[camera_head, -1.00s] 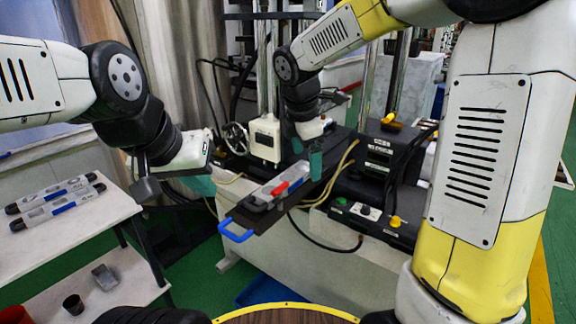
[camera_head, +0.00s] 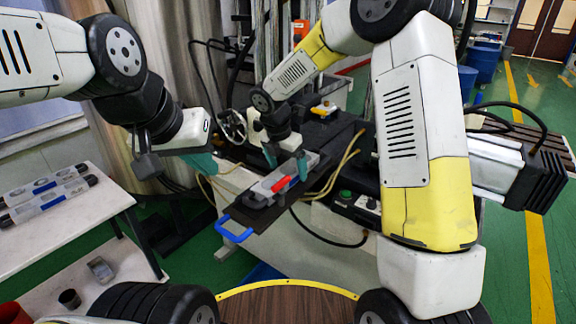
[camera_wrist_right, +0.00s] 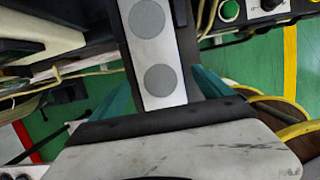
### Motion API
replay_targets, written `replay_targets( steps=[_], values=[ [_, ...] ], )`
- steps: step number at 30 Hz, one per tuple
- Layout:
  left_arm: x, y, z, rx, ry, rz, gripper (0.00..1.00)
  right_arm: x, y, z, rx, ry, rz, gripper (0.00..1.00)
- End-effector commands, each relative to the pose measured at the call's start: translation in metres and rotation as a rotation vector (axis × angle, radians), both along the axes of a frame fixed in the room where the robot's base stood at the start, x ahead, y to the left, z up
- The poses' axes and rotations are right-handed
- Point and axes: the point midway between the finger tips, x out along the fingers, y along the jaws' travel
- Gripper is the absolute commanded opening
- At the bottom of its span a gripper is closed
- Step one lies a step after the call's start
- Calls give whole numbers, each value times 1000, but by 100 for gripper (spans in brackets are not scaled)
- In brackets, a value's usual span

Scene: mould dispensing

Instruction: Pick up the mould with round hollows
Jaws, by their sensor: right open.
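The mould with round hollows (camera_wrist_right: 158,50) is a pale bar with two grey round hollows visible in the right wrist view. In the head view it appears as a light grey bar (camera_head: 265,187) on a dark board with a blue handle (camera_head: 234,229), its hollows too small to make out. My right gripper (camera_head: 287,163) is open over the bar, teal fingers on either side. In the right wrist view the gripper (camera_wrist_right: 160,92) straddles the bar; finger contact is unclear. My left gripper (camera_head: 203,163) hangs left of the board; its fingers are partly hidden.
A red part (camera_head: 282,184) shows beside the bar. A machine with a handwheel (camera_head: 232,126) and cables stands behind the board. Open green floor (camera_head: 535,85) lies at far right.

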Motion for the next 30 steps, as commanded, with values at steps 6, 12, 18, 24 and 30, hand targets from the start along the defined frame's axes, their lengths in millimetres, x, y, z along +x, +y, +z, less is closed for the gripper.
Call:
replay_targets(
  steps=[6,12,18,24,30],
  values=[
    [0,0,0,0,0,0,0,1,-1,-4,1,1,-1,89],
    [0,0,0,0,0,0,0,1,-1,-4,0,0,-1,64],
    [0,0,0,0,0,0,0,1,-1,-4,0,0,-1,24],
    [0,0,0,0,0,0,0,2,0,-2,1,-3,0,0],
    [0,0,0,0,0,0,0,2,0,-2,1,-3,0,0]
  ],
)
